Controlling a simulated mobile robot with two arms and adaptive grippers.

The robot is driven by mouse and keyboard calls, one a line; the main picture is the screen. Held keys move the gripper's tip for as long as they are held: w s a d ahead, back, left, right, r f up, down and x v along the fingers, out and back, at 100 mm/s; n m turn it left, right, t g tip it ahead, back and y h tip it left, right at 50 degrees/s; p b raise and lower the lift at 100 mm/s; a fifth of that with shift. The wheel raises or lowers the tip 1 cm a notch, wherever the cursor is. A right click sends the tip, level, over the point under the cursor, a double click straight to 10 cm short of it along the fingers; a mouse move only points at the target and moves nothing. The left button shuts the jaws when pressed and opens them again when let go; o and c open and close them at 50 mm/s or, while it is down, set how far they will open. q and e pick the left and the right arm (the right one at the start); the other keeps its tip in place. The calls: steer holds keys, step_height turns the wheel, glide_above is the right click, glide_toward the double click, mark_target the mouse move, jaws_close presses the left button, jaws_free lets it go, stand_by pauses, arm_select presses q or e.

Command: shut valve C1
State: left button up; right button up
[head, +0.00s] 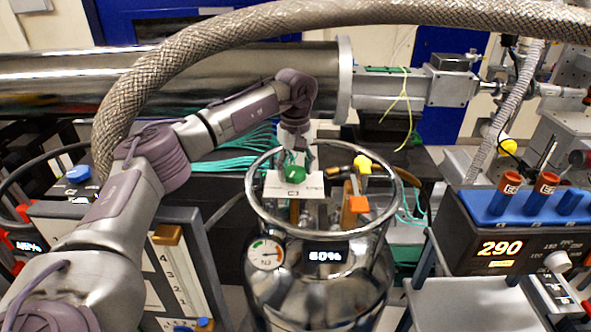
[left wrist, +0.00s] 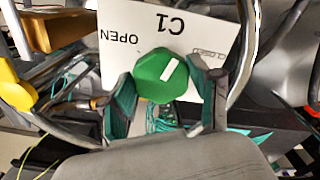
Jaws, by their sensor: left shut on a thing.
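Valve C1's green knob (head: 294,172) stands at a white plate (head: 272,186) inside the ring-shaped rail on top of the steel vessel (head: 320,290). In the left wrist view the knob (left wrist: 160,75) has a white line slanting up to the right. My left gripper (left wrist: 162,84) is shut on the green knob, a finger on each side. My right gripper is not in view.
The metal rail (head: 258,212) rings the knob closely. An orange block (head: 358,204) and a yellow knob (head: 362,164) are right of it. The vessel display (head: 325,256) reads 60%. A braided hose (head: 190,50) arches overhead. A controller (head: 500,249) showing 290 stands at right.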

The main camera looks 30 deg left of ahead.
mark_target(294, 172)
arm_select(q)
steer(key=m, duration=0.4)
steer(key=shift+m, duration=0.3)
steer(key=shift+a+m, duration=0.1)
steer(key=shift+m, duration=1.8)
steer(key=o, duration=1.2)
steer(key=shift+c, duration=0.2)
step_height(294, 172, up, 12)
